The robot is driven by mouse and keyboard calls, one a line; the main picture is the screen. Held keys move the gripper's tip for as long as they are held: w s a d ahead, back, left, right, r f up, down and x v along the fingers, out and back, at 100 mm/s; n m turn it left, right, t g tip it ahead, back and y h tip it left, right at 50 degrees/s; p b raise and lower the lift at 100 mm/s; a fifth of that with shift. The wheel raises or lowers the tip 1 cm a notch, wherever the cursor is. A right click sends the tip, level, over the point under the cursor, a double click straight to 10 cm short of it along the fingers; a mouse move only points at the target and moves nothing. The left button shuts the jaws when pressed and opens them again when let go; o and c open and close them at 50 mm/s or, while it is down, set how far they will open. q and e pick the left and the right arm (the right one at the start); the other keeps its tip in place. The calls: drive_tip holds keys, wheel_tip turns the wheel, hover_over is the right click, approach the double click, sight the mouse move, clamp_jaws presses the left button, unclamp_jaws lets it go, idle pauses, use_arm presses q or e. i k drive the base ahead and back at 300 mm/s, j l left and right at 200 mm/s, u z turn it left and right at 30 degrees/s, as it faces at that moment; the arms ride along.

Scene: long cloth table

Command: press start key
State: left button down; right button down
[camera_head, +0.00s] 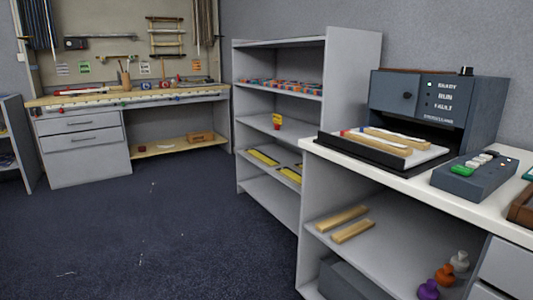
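A grey control box (467,186) lies on the white counter at the right, with a green key (461,170) on its near left part and several pale keys (480,160) and a dark one behind it. No lettering on the green key can be read. A dark machine (397,95) stands behind the box, with a knob and a panel reading READY, RUN and FAULT. Neither of my grippers is in view.
A tray (421,158) with wooden strips sits in front of the machine. A brown item (523,208) is cut off at the right edge. A grey shelf (268,190) stands left of the counter. A workbench (130,97) is at the back left.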

sight(459, 169)
drive_tip(key=z, duration=1.25)
